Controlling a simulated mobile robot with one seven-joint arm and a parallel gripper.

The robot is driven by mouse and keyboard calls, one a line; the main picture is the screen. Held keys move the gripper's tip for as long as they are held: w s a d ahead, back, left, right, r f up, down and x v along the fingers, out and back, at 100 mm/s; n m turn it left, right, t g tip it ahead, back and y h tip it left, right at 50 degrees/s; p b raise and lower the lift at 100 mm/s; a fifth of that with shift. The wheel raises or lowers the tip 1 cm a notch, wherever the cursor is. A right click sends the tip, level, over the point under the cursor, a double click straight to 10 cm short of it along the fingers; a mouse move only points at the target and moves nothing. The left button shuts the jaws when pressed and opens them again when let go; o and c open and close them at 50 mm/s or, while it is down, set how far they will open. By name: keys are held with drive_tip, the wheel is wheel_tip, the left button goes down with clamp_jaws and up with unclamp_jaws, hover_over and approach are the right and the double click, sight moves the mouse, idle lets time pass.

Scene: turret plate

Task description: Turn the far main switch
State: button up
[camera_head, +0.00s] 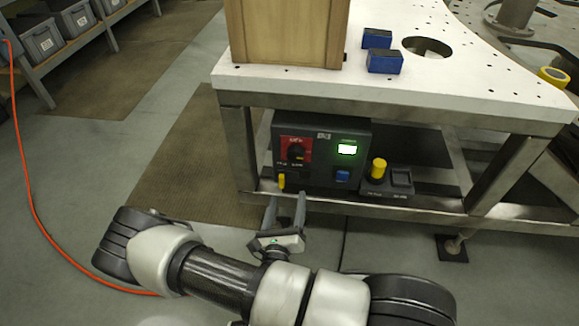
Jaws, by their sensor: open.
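A dark control box (322,150) sits on the lower shelf of a metal-framed table. On its left part is a red plate with a black rotary switch (297,152), the likely main switch; its exact pointer angle is too small to tell. A green lit display (347,149) and a blue button (342,175) are at the box's right. A small yellow part (281,181) is low on its left front. My gripper (286,201) is open and empty, its two fingers apart and pointing at the box, below the rotary switch. I cannot tell whether the fingers touch anything.
A small dark box with a yellow knob (378,168) stands right of the control box. The white tabletop (455,85) overhangs the shelf and carries a wooden box (285,35) and two blue blocks (384,61). A table leg (239,150) stands left. An orange cable (32,195) crosses the floor.

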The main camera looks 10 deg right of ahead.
sight(295, 158)
drive_tip(key=b+x, duration=0.3)
drive_tip(key=x, duration=1.4)
drive_tip(key=shift+w, duration=0.2)
drive_tip(key=c, duration=1.1)
drive_tip(key=shift+o, duration=0.2)
